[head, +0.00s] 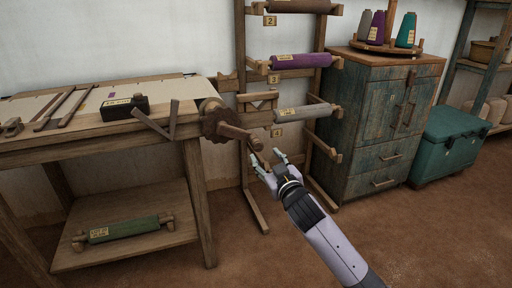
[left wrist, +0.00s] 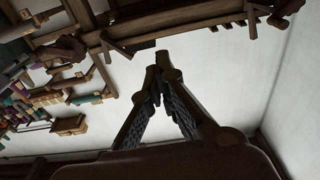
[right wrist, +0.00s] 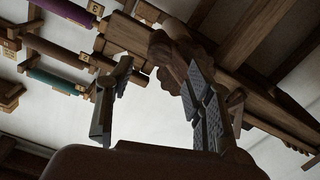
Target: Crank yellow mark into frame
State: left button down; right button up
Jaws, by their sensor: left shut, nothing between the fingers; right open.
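A wooden crank (head: 238,132) with a dark toothed wheel (head: 219,121) sits at the right end of the wooden table (head: 100,143). My right gripper (head: 270,163) is open just below and right of the crank's grip end (head: 255,143). In the right wrist view the crank wheel (right wrist: 168,48) shows beyond the fingertips of the right gripper (right wrist: 160,72); I cannot tell whether they touch the crank. My left gripper (left wrist: 163,68) is shut and empty, seen only in its wrist view. Pale cloth (head: 90,99) lies on the tabletop. I cannot make out a yellow mark on it.
A black labelled block (head: 125,107) and wooden sticks lie on the table. A roll rack (head: 240,60) stands close behind the crank. A blue-grey cabinet (head: 385,130) and teal chest (head: 447,145) stand right. A green roll (head: 124,229) lies on the lower shelf. The floor in front is clear.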

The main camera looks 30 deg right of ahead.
aim_at(259, 148)
jog(key=b+x, duration=0.2)
jog(key=x, duration=0.7)
jog(key=shift+w+d, duration=0.1)
jog(key=shift+w, duration=0.5)
pick_arm(q)
jog(key=s+r+t+h, duration=0.2)
jog(key=r+t, duration=0.4)
jog(key=r, duration=0.3)
jog(key=shift+s+d+r, duration=0.25)
jog(key=shift+s, duration=0.4)
pick_arm(e)
jog(key=shift+c, duration=0.2)
grip_shut()
